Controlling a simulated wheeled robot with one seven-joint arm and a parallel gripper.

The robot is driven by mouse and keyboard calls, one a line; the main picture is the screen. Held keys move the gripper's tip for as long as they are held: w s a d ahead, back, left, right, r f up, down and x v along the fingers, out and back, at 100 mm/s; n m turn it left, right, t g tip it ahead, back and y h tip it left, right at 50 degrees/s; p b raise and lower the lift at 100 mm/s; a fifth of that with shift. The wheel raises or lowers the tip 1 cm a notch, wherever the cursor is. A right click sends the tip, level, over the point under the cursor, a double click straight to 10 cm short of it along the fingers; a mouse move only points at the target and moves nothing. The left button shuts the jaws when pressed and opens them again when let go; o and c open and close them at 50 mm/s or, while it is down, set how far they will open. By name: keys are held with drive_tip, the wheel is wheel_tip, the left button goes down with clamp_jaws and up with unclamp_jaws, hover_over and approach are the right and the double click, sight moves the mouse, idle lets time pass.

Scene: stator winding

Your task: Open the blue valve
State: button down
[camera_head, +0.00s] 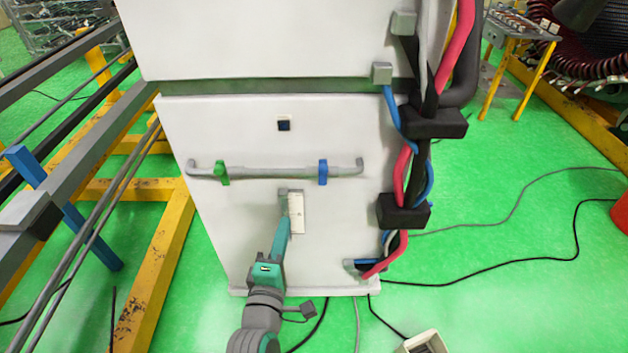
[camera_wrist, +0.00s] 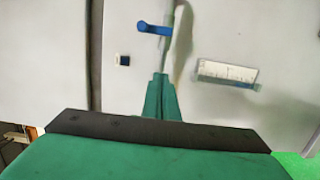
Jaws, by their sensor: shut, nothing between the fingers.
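The blue valve (camera_head: 323,172) sits on the right part of a horizontal grey pipe (camera_head: 270,171) on the white cabinet front. Its handle stands across the pipe. A green valve (camera_head: 222,173) sits on the pipe's left part. My gripper (camera_head: 285,222) is below the pipe, lower and left of the blue valve, and apart from it. In the wrist view, the closed teal fingers (camera_wrist: 160,78) point toward the pipe, which runs upright there. The blue valve (camera_wrist: 153,28) shows beyond the fingertips. The fingers are shut and empty.
A label plate (camera_head: 296,212) is beside my gripper, and a small dark square (camera_head: 284,125) is above the pipe. Thick red, blue and black cables (camera_head: 410,160) run down the cabinet's right side. A yellow frame (camera_head: 158,262) stands at left. Loose cables lie on the green floor.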

drive_tip(key=shift+n+h, duration=0.3)
drive_tip(key=shift+n, duration=0.3)
drive_tip(key=r, duration=0.1)
drive_tip(key=w+r, duration=0.1)
drive_tip(key=r, duration=0.1)
drive_tip(key=shift+w+d+r, duration=0.1)
drive_tip(key=shift+w+r, duration=0.15)
drive_tip(key=shift+r, duration=0.15)
drive_tip(key=shift+w, duration=0.1)
drive_tip(key=w+d+r, duration=0.1)
drive_tip(key=w+d, duration=0.5)
drive_tip(key=w, duration=0.3)
drive_tip(key=shift+w, duration=0.4)
